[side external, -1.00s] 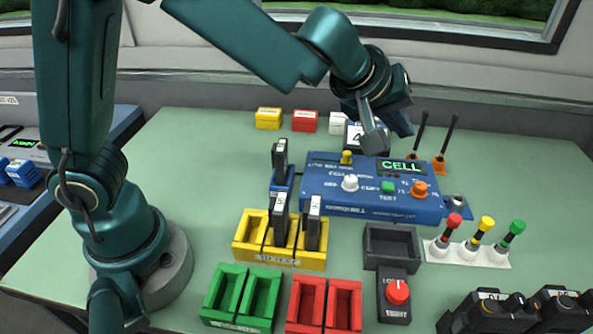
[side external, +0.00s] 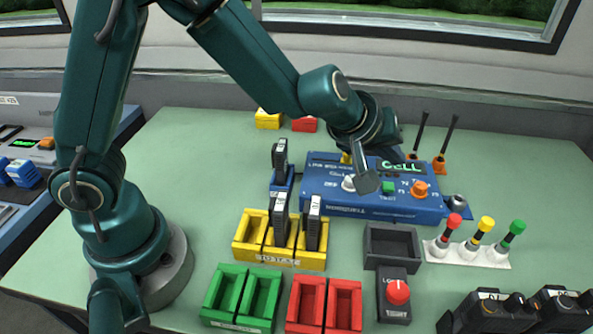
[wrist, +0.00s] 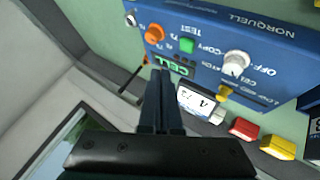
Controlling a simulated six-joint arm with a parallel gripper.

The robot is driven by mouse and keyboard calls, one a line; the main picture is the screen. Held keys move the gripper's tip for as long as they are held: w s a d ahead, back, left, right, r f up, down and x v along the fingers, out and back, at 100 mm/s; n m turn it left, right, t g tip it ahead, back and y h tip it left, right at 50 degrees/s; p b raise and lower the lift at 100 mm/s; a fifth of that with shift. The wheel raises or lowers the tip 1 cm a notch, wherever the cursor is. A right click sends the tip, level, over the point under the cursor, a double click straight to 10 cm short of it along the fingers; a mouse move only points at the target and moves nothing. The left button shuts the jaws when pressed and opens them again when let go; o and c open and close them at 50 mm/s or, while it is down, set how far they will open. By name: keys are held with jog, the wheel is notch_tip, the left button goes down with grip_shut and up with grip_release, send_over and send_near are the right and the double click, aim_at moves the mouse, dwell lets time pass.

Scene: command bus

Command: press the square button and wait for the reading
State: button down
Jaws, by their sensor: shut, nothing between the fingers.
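The blue tester box (side external: 335,205) stands on the table, with a small green square button (side external: 388,187) marked TEST on its top. The button also shows in the wrist view (wrist: 187,45). The display reads CELL in green (side external: 401,166), partly covered by my wrist in the side view. My gripper (side external: 368,187) is shut and empty, its fingertips pointing down over the box, just left of the button in the side view. In the wrist view the fingertips (wrist: 160,77) appear apart from the button. The exact height above the box is hard to tell.
On the box, a white knob (side external: 349,183), an orange knob (side external: 419,188) and a yellow toggle (wrist: 224,92) stand near the button. A yellow rack (side external: 247,243) with dark modules stands in front. Probes with red, yellow and green tops stand at right.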

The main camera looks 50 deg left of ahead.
aim_at(385, 188)
jog(key=shift+f, duration=1.65)
jog(key=shift+f, duration=0.1)
dwell(0.8)
jog(key=shift+f, duration=0.3)
jog(key=shift+f, duration=0.35)
dwell(0.6)
jog(key=shift+r, duration=0.8)
jog(key=shift+r, duration=2.5)
